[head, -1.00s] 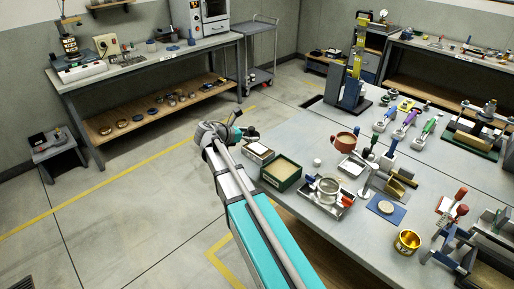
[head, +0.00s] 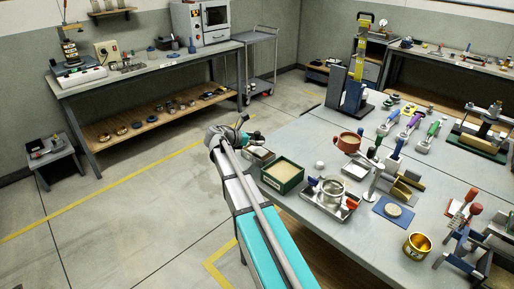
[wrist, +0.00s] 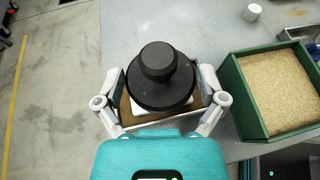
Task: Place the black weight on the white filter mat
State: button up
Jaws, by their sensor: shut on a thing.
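My gripper (wrist: 160,88) is shut on the black weight (wrist: 160,72), a round dark disc with a thick knob, with one finger on each side. In the wrist view the weight is above a small pale-rimmed tray with brown filling. A strip of the white filter mat (wrist: 150,109) shows below the weight's near edge; the weight hides the rest. I cannot tell whether the weight touches the mat. In the head view my gripper (head: 249,137) is at the table's left corner, by the tray (head: 258,156).
A green box of sand (head: 283,175) stands close to the right of the tray; it also shows in the wrist view (wrist: 272,92). A small white cylinder (wrist: 252,12) stands behind it. A metal tray with a pot (head: 329,194) is further right. Open floor lies left.

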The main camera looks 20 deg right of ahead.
aim_at(256, 150)
jog(key=shift+w+d+f+b, duration=0.3)
jog(key=shift+f+b, duration=0.25)
jog(key=shift+b, duration=0.05)
notch_tip(256, 150, down, 3)
jog(key=b, duration=0.3)
jog(key=o, duration=1)
jog(key=shift+r, duration=0.15)
jog(key=p+v, duration=0.4)
jog(key=v, duration=0.8)
jog(key=shift+p, duration=0.4)
